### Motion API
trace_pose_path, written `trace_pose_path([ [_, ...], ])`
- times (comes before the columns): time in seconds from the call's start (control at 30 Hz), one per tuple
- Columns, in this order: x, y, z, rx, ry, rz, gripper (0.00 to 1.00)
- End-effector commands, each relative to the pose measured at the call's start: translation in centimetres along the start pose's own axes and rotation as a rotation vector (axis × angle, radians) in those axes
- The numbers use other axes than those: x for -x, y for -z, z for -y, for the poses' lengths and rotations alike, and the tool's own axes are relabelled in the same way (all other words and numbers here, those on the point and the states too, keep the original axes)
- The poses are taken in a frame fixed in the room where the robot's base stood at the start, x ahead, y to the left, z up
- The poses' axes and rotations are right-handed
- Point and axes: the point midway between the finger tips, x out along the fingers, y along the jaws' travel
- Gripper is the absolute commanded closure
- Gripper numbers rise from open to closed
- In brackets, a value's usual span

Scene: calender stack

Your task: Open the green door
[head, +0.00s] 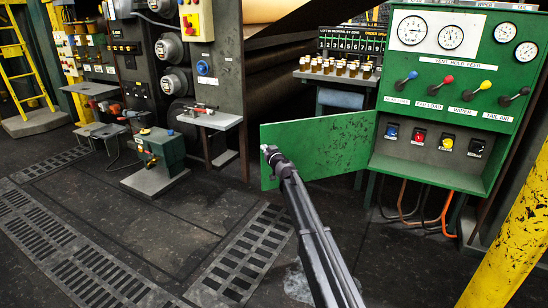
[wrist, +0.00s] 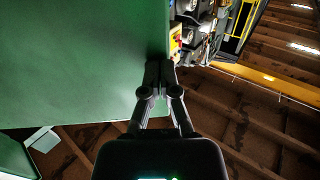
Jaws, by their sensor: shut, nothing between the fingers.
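The green door (head: 335,135) is a flat, scuffed panel in the head view, standing out to the left of the green control cabinet (head: 440,175). In the wrist view the door (wrist: 80,60) fills the upper left, its edge beside my fingertips. My gripper (head: 268,152) is at the door's free left end, with my arm crossing in front of its lower part. In the wrist view my gripper (wrist: 160,68) is shut, its fingertips together with nothing between them. I cannot tell whether the fingers touch the door. The door's hinge is not clear.
The cabinet carries gauges, coloured levers and buttons. A rack of small bottles (head: 340,68) stands behind the door. Orange and black hoses (head: 440,215) hang below the cabinet. A yellow post (head: 515,230) is at the right. A green pedestal (head: 160,150) stands left; floor between is clear.

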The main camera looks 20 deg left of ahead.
Motion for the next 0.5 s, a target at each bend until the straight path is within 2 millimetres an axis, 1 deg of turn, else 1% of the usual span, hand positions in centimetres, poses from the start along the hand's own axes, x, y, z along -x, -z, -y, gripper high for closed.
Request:
trace_pose_path([
  [0.03, -2.1, 0.0, 0.2, 0.0, 0.004, 0.0, 1.0],
  [0.2, -6.1, 0.0, 0.8, 0.0, 0.013, 0.0, 1.0],
  [0.33, -8.4, 0.0, 0.9, 0.0, 0.016, 0.0, 1.0],
  [0.5, -10.2, 0.0, 0.8, 0.0, 0.018, 0.0, 1.0],
])
